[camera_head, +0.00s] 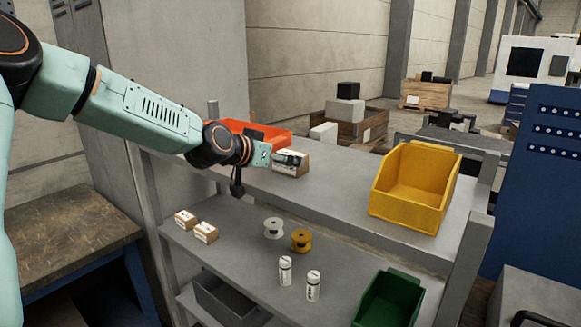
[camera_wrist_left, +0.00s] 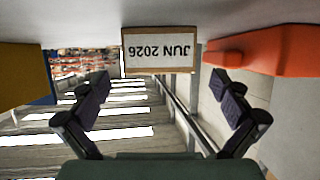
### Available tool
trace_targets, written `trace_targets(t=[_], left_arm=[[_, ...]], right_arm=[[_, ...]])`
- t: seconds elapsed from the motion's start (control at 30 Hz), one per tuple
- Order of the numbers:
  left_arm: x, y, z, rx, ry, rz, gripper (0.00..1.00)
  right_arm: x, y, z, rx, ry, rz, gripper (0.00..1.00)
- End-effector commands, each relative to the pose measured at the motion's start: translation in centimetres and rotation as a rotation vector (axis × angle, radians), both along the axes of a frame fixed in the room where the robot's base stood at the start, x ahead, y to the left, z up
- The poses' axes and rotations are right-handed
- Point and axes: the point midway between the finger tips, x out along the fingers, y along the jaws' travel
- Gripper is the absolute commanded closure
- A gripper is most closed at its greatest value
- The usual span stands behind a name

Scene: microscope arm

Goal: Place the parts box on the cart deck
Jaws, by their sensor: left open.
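A small cardboard box with a white label (camera_head: 288,171) stands on the top shelf, and I take it for the parts box. In the left wrist view the box (camera_wrist_left: 160,50) appears upside down, with a label reading "JUN 2026". My left gripper (camera_head: 291,158) is at the box in the head view. In the left wrist view the left gripper (camera_wrist_left: 168,88) is open, its fingers spread wide, with the box ahead between them and not clasped. My right gripper is not in view. I cannot tell for certain which surface is the cart deck.
An orange bin (camera_head: 255,132) stands close beside the box, and a yellow bin (camera_head: 415,186) stands farther right on the top shelf (camera_head: 335,190). Small boxes, spools, white bottles and a green bin (camera_head: 388,300) are on the shelf below. A grey-topped surface (camera_head: 462,139) is behind.

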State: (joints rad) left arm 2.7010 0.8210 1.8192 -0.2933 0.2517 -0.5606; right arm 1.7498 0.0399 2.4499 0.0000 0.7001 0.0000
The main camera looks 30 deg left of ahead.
Motion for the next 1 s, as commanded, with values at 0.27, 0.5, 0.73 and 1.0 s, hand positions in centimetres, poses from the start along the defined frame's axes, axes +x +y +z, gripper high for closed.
trace_targets(t=[0.27,0.5,0.73,1.0], left_arm=[[1.7,-0.1,-1.0,0.004,0.002,0.001,0.00],[3.4,-0.2,-1.6,0.006,0.003,0.001,0.00],[4.3,-0.3,-1.9,0.000,0.001,0.000,0.00],[4.3,-0.3,-2.0,-0.001,0.000,0.000,0.03]], right_arm=[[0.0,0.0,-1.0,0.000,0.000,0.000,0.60],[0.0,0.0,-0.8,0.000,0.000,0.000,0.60],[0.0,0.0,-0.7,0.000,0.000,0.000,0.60],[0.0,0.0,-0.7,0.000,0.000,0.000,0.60]])
